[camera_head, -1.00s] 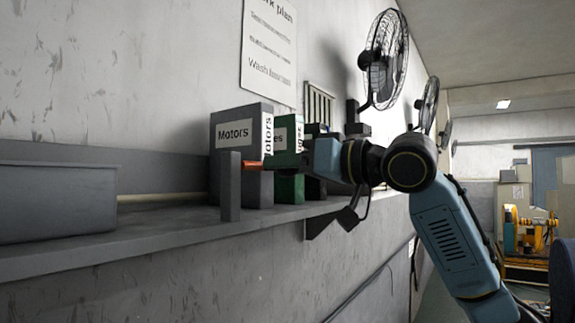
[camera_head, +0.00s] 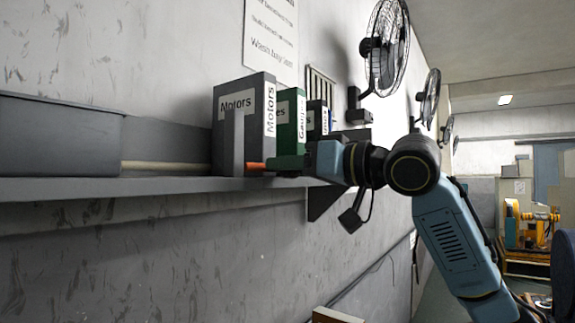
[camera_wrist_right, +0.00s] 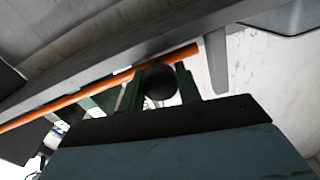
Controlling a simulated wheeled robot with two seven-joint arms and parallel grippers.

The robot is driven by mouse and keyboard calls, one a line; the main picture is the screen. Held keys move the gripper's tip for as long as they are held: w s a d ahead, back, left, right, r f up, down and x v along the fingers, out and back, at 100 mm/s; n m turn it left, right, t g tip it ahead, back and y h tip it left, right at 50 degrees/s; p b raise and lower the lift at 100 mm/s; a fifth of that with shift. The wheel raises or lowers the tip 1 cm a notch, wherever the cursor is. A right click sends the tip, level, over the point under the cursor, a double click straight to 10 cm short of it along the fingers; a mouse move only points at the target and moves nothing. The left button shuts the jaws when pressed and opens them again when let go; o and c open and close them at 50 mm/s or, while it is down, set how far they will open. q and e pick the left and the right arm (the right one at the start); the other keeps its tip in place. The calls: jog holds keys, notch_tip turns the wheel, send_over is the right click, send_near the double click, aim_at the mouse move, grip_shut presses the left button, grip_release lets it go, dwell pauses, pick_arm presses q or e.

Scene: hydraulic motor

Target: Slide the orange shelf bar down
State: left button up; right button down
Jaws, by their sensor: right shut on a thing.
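In the right wrist view the bar (camera_wrist_right: 70,111) runs slantwise from the left edge to the upper middle, along a grey edge. My right gripper (camera_head: 287,163) is shut on the bar. Its green fingers show in the wrist view (camera_wrist_right: 158,85) with a dark round part between them. The exact finger contact is hidden. My left gripper is not in view.
The grey shelf (camera_head: 150,188) holds a grey bin (camera_head: 60,135) at the left and a grey Motors binder (camera_head: 232,112) and green binder (camera_head: 290,110) behind my gripper. Wall fans (camera_head: 388,48) hang to the right. Below the shelf the wall is clear.

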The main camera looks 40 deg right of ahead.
jog(key=c, duration=1)
grip_release()
jog(key=shift+o, duration=0.2)
jog(key=b+v, duration=0.4)
jog(key=v, duration=0.9)
jog(key=shift+s+b, duration=0.25)
jog(key=shift+b, duration=0.15)
jog(key=shift+d, duration=0.15)
